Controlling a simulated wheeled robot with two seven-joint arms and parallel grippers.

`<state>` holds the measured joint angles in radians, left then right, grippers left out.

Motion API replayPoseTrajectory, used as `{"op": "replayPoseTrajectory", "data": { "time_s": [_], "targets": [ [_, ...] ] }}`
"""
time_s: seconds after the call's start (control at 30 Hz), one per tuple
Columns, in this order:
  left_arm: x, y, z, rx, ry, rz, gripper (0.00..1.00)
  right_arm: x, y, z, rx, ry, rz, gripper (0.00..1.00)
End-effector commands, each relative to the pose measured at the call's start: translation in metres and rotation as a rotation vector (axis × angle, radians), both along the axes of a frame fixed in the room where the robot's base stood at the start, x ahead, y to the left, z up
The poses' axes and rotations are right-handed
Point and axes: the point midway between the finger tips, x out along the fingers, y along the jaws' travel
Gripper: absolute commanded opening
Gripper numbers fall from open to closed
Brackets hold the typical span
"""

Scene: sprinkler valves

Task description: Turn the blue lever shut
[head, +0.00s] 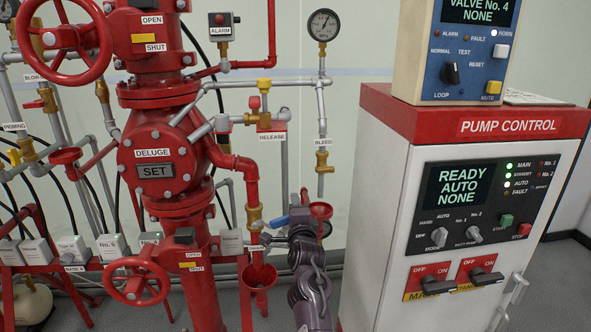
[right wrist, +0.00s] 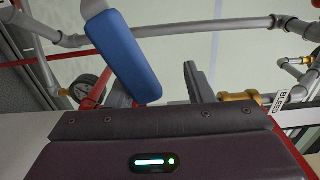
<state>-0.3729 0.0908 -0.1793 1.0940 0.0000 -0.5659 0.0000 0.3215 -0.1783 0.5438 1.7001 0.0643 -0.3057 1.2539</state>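The blue lever (head: 276,222) sticks out to the left from the pipework below the bleed line, just left of my right gripper (head: 300,220). In the right wrist view the blue lever (right wrist: 125,55) is large and close, slanting down in front of the left part of my right gripper. One dark finger (right wrist: 197,82) of that gripper stands clear to the right of the lever, with a gap between them. The other finger is mostly hidden near the lever. The gripper looks open; I cannot tell whether it touches the lever. My left gripper is not in view.
A red funnel (head: 320,210) sits right behind my gripper, and another red funnel (head: 259,277) is below left. The bleed pipe (head: 322,120) with a gauge rises above. The red deluge valve (head: 155,160) stands left, and the white pump control cabinet (head: 385,210) stands close on the right.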

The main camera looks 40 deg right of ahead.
Motion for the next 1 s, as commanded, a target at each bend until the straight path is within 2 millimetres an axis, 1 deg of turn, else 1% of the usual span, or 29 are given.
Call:
{"op": "replayPoseTrajectory", "data": {
  "time_s": [0.03,0.1,0.3,0.4,0.5,0.6,0.7,0.83,1.0],
  "targets": [
    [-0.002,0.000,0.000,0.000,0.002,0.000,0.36,0.000,-0.001,0.018,-0.003,-0.010,-0.002,0.45],
    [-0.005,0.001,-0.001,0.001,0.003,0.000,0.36,0.000,-0.001,0.036,-0.002,-0.011,-0.003,0.45],
    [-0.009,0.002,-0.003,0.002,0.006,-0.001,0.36,0.000,-0.001,0.086,-0.002,-0.009,-0.003,0.45],
    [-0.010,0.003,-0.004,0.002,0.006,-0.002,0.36,0.000,-0.001,0.108,-0.001,-0.008,-0.002,0.45],
    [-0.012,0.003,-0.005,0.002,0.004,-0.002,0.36,-0.001,-0.001,0.126,0.000,-0.006,-0.003,0.45],
    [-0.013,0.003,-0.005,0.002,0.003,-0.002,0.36,-0.001,-0.001,0.139,0.000,-0.004,-0.004,0.45],
    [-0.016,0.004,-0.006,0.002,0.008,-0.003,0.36,-0.001,-0.001,0.147,-0.001,-0.003,-0.003,0.45],
    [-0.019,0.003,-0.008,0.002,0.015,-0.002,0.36,-0.001,-0.001,0.150,0.001,-0.002,-0.003,0.45],
    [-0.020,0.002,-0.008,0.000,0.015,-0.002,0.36,-0.001,-0.001,0.150,0.000,-0.001,-0.003,0.45]
  ]
}}
